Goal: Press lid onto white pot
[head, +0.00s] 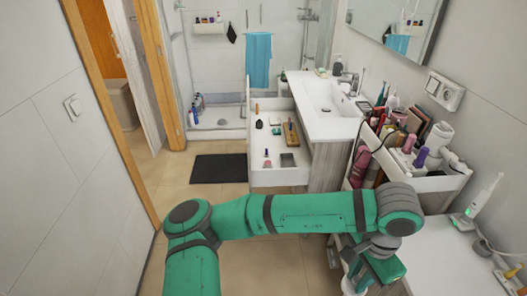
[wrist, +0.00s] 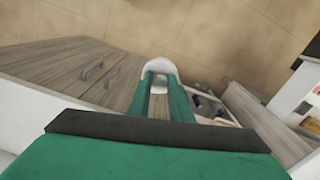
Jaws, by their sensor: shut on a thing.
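My gripper (wrist: 160,82) points down and away in the wrist view, its two green fingers closed on a white rounded thing (wrist: 159,66), which looks like the lid. It hangs over the tan floor, with nothing seen under it. In the head view my gripper (head: 352,280) is at the bottom, right of centre, partly hidden by my arm. A bit of the white thing (head: 348,286) shows there at its tips. I cannot pick out the white pot for certain in either view.
A white cart top (head: 440,250) is at the right, with a toothbrush on a charger (head: 478,205). Behind it an organiser (head: 430,183) holds bottles and brushes. An open drawer (head: 285,178) with small items juts out under the sink (head: 330,98). Floor at left is clear.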

